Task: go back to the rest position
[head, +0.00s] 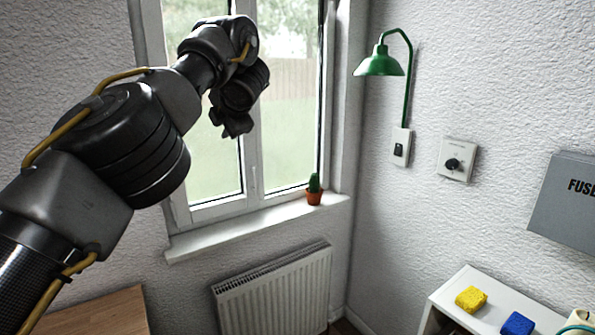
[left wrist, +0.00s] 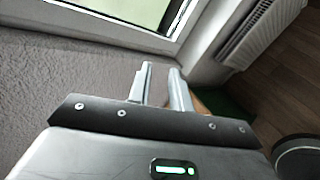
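My left arm comes in from the left in the head view and is raised in front of the window (head: 290,150). My left gripper (head: 234,128) hangs at its end, dark against the glass, small and hard to read there. In the left wrist view its two grey fingers (left wrist: 161,72) stand apart with a gap between them and nothing held. My right gripper is in neither view.
A potted cactus (head: 314,192) stands on the sill, above a radiator (head: 275,292). A green lamp (head: 380,64), a dial (head: 455,163) and a fuse box (head: 566,205) are on the right wall. A white shelf (head: 448,298) holds a yellow sponge (head: 471,298) and a blue sponge (head: 517,324). A wooden surface (head: 98,314) lies lower left.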

